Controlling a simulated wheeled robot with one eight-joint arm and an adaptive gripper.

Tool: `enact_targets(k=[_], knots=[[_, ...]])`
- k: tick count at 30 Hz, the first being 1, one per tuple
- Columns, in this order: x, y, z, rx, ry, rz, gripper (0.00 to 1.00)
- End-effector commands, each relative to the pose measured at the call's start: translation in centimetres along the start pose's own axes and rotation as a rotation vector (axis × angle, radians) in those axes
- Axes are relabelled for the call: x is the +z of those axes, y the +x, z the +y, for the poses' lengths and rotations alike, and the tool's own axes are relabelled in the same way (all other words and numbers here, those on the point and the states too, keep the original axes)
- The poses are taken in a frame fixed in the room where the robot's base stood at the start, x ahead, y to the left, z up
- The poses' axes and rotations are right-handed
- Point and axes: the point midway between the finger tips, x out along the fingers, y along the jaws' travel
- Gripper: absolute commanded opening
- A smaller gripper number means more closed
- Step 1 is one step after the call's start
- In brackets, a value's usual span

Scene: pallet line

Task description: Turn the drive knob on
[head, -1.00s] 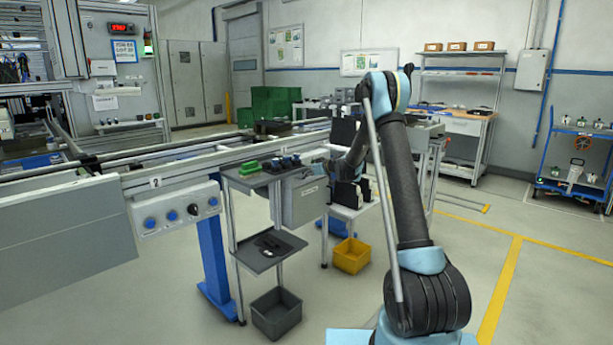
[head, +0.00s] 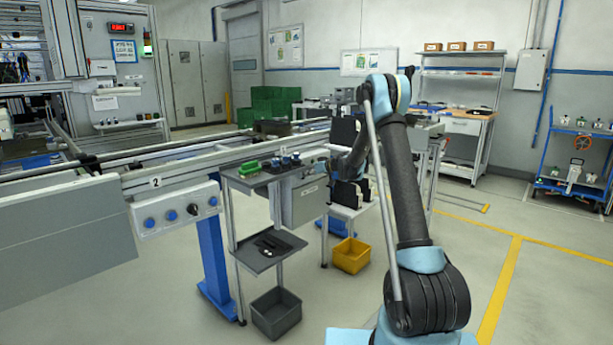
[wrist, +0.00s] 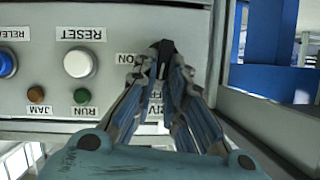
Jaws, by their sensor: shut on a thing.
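In the wrist view my gripper (wrist: 166,76) is at a light grey control panel (wrist: 110,15), its fingers shut around the dark drive knob (wrist: 164,52). The fingers hide most of the knob. An ON label (wrist: 126,59) is left of it, and part of a DRIVE label shows below, behind the fingers. I cannot read the knob's exact setting. In the head view my arm reaches toward the grey box by the conveyor; my fingers and the held knob cannot be made out there.
The panel also has a white RESET button (wrist: 79,63), a blue button (wrist: 6,63) and small lamps. In the head view, another panel (head: 175,223) with blue buttons is at left, a small shelf stand (head: 268,255) stands beside it, and a yellow bin (head: 351,256) lies on the floor.

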Motion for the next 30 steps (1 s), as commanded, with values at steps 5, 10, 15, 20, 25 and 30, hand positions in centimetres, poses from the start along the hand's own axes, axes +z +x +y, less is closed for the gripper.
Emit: enact_targets(k=[5, 10, 15, 20, 25, 30], knots=[[0.0, 0.1, 0.5, -0.059, 0.143, 0.001, 0.0], [0.1, 0.2, 0.9, -0.121, 0.294, 0.002, 0.0], [0.2, 0.3, 1.3, -0.184, 0.444, 0.003, 0.0], [0.4, 0.3, 1.6, -0.241, 0.584, 0.003, 0.0], [0.6, 0.5, 1.9, -0.303, 0.733, 0.003, 0.0], [0.9, 0.6, 2.2, -0.364, 0.882, 0.003, 0.0]])
